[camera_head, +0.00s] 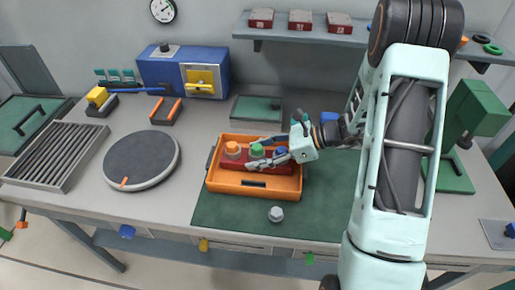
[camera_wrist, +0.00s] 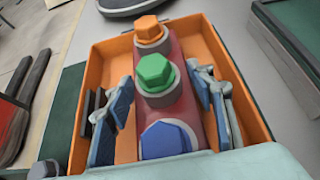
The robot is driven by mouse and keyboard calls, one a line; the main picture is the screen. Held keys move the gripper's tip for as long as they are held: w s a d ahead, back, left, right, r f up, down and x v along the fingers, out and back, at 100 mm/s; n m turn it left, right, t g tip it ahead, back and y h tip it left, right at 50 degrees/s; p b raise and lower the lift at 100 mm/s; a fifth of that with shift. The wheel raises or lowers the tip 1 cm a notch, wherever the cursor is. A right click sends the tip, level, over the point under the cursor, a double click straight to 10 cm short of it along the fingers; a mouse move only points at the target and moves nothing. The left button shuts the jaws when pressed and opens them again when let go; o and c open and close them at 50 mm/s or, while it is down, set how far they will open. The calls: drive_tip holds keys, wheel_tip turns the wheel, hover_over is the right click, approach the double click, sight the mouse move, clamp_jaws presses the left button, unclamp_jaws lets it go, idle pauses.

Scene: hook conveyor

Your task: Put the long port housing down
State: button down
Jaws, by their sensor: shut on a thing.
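The long port housing (camera_head: 234,161) is a dark red block with an orange, a green and a blue hexagonal cap in a row along its top. It is inside an orange tray (camera_head: 215,182); I cannot tell whether it touches the tray floor. My gripper (camera_head: 267,157) is at the housing, with a finger on each side. In the wrist view the housing (camera_wrist: 186,98) runs lengthwise between the fingers of my gripper (camera_wrist: 168,105), and the orange tray (camera_wrist: 88,105) surrounds it. The blue cap end is nearest the wrist and partly hidden.
The tray stands on a green mat (camera_head: 225,210). A grey hexagonal piece (camera_head: 276,214) lies in front of it. A round grey turntable (camera_head: 141,160) and a slatted rack (camera_head: 56,157) are to the left. A blue box (camera_head: 160,70) stands behind, and a shelf (camera_head: 340,42) hangs above.

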drive_tip(key=shift+f, duration=0.15)
drive_tip(key=c, duration=0.9)
unclamp_jaws()
drive_tip(key=shift+f, duration=0.1)
drive_tip(key=v, duration=1.2)
drive_tip(key=shift+d+b, duration=0.1)
drive_tip(key=shift+b, duration=0.25)
drive_tip(key=shift+s, duration=0.1)
